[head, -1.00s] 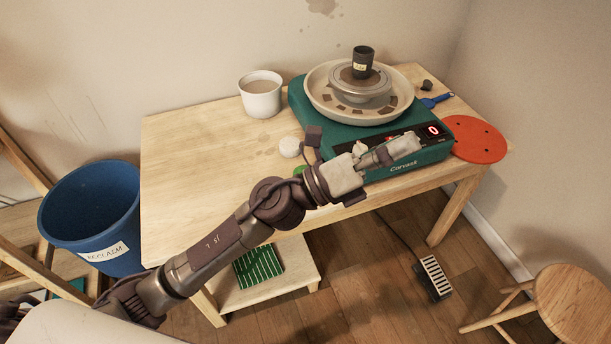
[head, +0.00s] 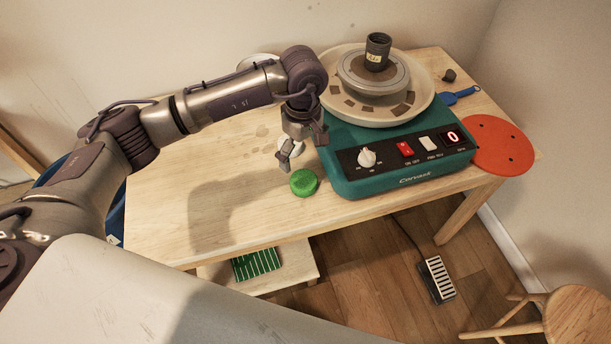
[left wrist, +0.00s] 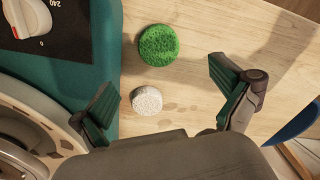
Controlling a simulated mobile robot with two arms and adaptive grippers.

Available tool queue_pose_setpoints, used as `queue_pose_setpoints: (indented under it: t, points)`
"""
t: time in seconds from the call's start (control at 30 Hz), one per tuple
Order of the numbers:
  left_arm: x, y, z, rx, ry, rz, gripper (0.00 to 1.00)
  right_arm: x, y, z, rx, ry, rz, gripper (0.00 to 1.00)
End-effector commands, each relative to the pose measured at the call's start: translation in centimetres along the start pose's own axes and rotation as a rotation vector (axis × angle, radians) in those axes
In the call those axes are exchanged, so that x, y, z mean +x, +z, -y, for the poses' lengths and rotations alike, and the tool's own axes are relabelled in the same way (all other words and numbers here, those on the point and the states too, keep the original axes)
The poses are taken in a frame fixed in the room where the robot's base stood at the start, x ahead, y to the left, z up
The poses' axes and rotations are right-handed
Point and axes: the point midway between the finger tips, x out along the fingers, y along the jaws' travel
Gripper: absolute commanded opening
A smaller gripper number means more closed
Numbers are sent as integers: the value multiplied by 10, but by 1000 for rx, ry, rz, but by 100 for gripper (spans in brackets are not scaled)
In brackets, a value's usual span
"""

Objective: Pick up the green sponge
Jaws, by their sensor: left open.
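The green sponge (head: 304,182) is a small round disc lying on the wooden table, just left of the teal pottery wheel's front corner. In the left wrist view the green sponge (left wrist: 158,45) lies beyond the fingertips, toward the top of the picture. My left gripper (head: 300,157) points down over the table, a little behind and left of the green sponge. In the left wrist view my left gripper (left wrist: 165,95) has its fingers spread wide with nothing held between them. My right gripper is not in view.
A white round sponge (left wrist: 147,100) lies near the green one. The teal pottery wheel (head: 345,180) stands close on the right, with a dark cup (head: 377,52) on top. An orange disc (head: 502,146) lies at the right. The table's left part (head: 160,190) is clear.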

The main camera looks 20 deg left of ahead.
Motion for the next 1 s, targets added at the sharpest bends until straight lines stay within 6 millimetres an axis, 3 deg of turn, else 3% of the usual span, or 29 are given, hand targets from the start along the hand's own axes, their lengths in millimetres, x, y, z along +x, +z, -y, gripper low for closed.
queue_pose_setpoints:
  t: [0.1,0.2,0.57,0.77,1.0]
  points:
    - [24,1,1,-2,-3,4,100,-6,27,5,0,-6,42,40]
    - [39,2,0,-1,-1,5,100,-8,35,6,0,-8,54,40]
    - [76,2,0,-2,-1,6,100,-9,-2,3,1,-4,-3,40]
    - [102,2,0,-2,1,6,100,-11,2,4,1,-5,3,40]
    - [107,2,-1,-1,3,5,100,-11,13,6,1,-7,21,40]
